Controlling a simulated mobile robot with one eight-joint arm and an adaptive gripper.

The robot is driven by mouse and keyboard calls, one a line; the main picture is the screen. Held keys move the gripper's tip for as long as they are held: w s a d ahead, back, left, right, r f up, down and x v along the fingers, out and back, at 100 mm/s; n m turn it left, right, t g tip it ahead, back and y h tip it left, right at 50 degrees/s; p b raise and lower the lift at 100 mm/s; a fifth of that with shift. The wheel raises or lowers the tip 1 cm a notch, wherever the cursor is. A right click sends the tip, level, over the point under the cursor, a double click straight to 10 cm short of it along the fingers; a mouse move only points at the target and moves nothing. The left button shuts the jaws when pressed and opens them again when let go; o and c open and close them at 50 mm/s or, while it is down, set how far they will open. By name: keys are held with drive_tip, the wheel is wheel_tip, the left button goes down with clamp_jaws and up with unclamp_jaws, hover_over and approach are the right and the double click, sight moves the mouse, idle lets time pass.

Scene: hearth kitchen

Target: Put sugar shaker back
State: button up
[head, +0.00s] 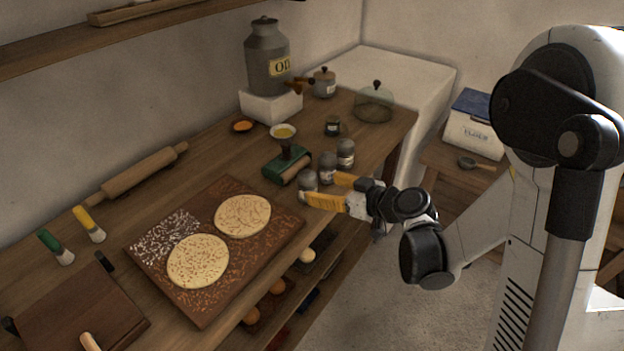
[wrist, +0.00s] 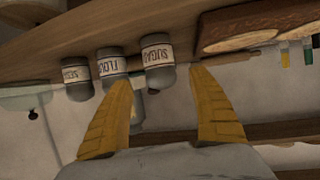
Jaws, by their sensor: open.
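The sugar shaker (head: 308,182) is grey and stands upright on the wooden counter near its front edge, nearest of a row of three. In the wrist view, which is upside down, the sugar shaker (wrist: 157,62) shows its label between and just beyond my fingertips. My gripper (head: 323,189) is open, with yellow fingers reaching in from the counter's front side. It also shows in the wrist view (wrist: 163,80), with nothing held between its fingers. I cannot tell whether a finger touches the shaker.
The flour shaker (wrist: 113,68) and another shaker (wrist: 76,78) stand close beside it. A board (head: 190,310) with two flat dough rounds (head: 243,215) lies to the left. Bare counter shows around the rolling pin (head: 140,173).

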drive_tip(key=s+d+r+m+g+h, duration=0.1)
drive_tip(key=s+d+r+m+h, duration=0.2)
drive_tip(key=s, duration=0.4)
drive_tip(key=s+d+r+m+h+p, duration=0.1)
drive_tip(key=s+d+r+m+h, duration=0.1)
drive_tip(key=s+d, duration=0.4)
drive_tip(key=s+d+r+m+g+h, duration=0.1)
drive_tip(key=s+d+r+m+h, duration=0.2)
drive_tip(key=s, duration=0.6)
wheel_tip(320, 180, up, 3)
drive_tip(key=shift+s+d+f+m+g+h, duration=0.2)
drive_tip(key=shift+s+d+m+g+h, duration=0.15)
drive_tip(key=shift+d+h, duration=0.45)
drive_tip(key=shift+d, duration=0.15)
